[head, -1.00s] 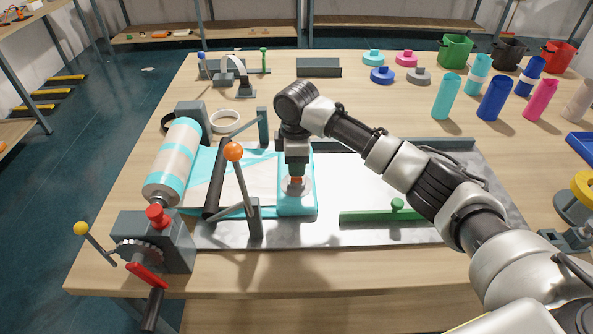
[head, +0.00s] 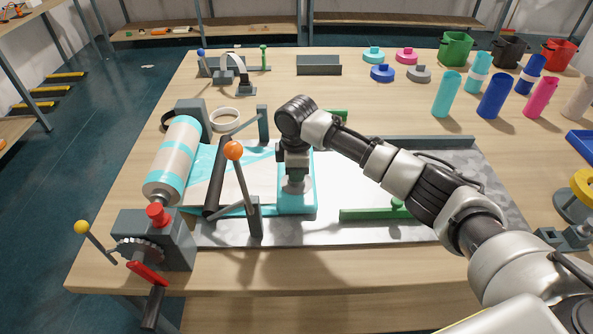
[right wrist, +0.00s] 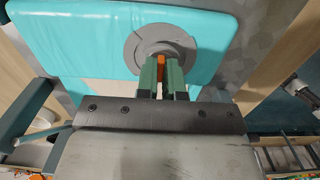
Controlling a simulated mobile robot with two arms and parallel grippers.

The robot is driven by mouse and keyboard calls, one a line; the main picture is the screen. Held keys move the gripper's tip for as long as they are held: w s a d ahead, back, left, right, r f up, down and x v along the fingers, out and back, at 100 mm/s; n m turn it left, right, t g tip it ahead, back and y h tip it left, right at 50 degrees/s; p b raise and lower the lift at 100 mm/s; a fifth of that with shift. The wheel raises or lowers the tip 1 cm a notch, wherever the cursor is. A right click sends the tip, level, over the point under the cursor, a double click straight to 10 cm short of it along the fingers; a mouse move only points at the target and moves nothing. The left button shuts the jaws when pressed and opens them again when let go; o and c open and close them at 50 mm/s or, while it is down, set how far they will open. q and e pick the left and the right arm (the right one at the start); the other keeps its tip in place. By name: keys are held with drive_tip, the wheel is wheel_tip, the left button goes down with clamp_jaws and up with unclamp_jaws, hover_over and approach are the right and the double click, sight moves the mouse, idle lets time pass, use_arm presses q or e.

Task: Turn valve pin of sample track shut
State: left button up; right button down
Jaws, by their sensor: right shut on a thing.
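The sample track (head: 230,165) is a turquoise and pale sheet running from a roll (head: 175,158) on the left to a turquoise-edged end (head: 297,208). On that end is a round grey valve disc, which shows in the right wrist view (right wrist: 184,42). The orange valve pin (right wrist: 161,66) stands on the disc between the green fingers. My right gripper (right wrist: 162,74) points down over the valve and is shut on the pin. In the head view the right gripper (head: 296,182) covers the pin. My left gripper is not in view.
An orange-knobbed lever (head: 234,151) stands close left of my right gripper. A green bar (head: 375,214) lies at right on the grey bed plate (head: 430,165). A crank unit (head: 155,240) stands front left. Cylinders (head: 494,97) and cups stand back right.

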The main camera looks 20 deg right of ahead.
drive_tip(key=shift+r+m+p, duration=0.25)
drive_tip(key=shift+m+p, duration=0.15)
drive_tip(key=shift+p, duration=0.55)
drive_tip(key=m+p, duration=0.7)
drive_tip(key=p, duration=0.2)
drive_tip(key=shift+a+m+p, duration=0.1)
drive_tip(key=shift+m+p, duration=0.2)
drive_tip(key=m+p, duration=0.3)
drive_tip(key=m, duration=0.1)
drive_tip(key=shift+m+p, duration=0.3)
drive_tip(key=m+p, duration=0.1)
drive_tip(key=m, duration=0.2)
drive_tip(key=shift+f+p, duration=0.1)
drive_tip(key=shift+p, duration=0.2)
drive_tip(key=shift+m+p, duration=0.4)
drive_tip(key=shift+m, duration=0.5)
drive_tip(key=shift+w, duration=0.1)
drive_tip(key=c, duration=1.3)
unclamp_jaws()
drive_tip(key=shift+f, duration=0.1)
drive_tip(key=shift+o, duration=0.2)
